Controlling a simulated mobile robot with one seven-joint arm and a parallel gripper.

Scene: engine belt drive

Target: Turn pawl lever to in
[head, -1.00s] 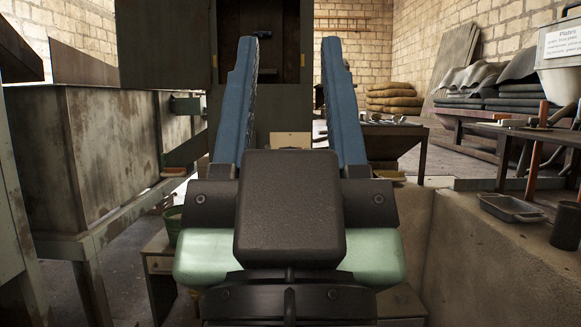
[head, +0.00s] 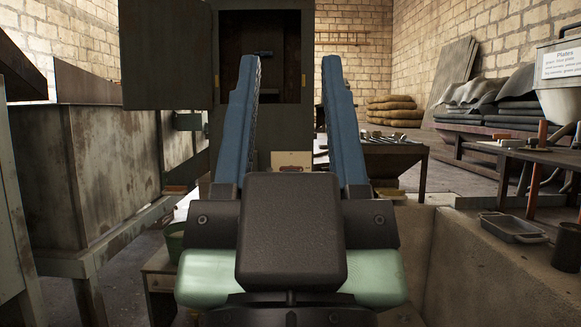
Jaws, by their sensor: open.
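My gripper (head: 291,75) fills the middle of the head view. Its two long blue fingers stand wide apart and point away from me, with nothing between them. An open grey cabinet (head: 228,135) stands beyond the fingers. A small dark bluish piece (head: 263,53) shows inside its dark opening, between the fingertips in the picture and well beyond them. I cannot tell whether this piece is the pawl lever. No other part is clearly recognisable as the lever. My gripper's body hides what lies low in the centre.
A large rusty metal tank (head: 110,165) stands at left. A table with metal tools (head: 375,146) is behind my right finger. A workbench (head: 520,152) and a grey tray (head: 513,228) are at right, with a low concrete wall (head: 470,265). Some floor shows at back right.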

